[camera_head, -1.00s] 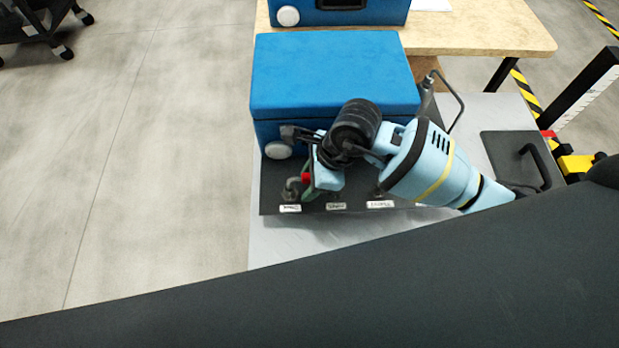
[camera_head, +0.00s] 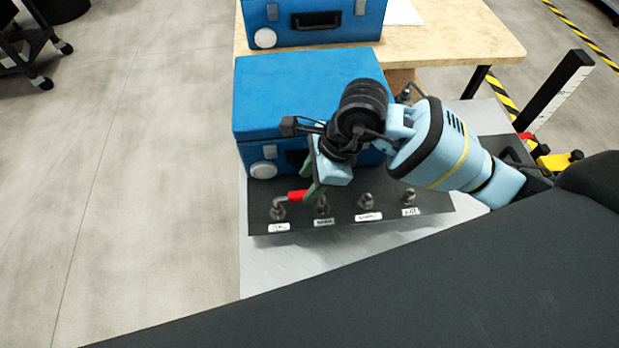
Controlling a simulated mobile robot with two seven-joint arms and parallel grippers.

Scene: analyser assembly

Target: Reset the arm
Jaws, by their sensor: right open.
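My right arm, light blue with a black wrist, reaches in from the right. Its open right gripper (camera_head: 311,187) points down over the front of a dark panel (camera_head: 385,222). The green fingertip shows beside a red piece (camera_head: 296,196) on the leftmost metal fitting (camera_head: 278,210). I cannot tell whether the finger touches the red piece. Two more fittings, at the middle (camera_head: 366,202) and right (camera_head: 409,197), stand clear. My left gripper is not in view.
A blue case (camera_head: 300,85) stands right behind the gripper, partly hidden by my wrist. A second blue case (camera_head: 345,25) is on the wooden table (camera_head: 460,40). A black post with a white scale (camera_head: 560,90) stands right. Floor at left is open.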

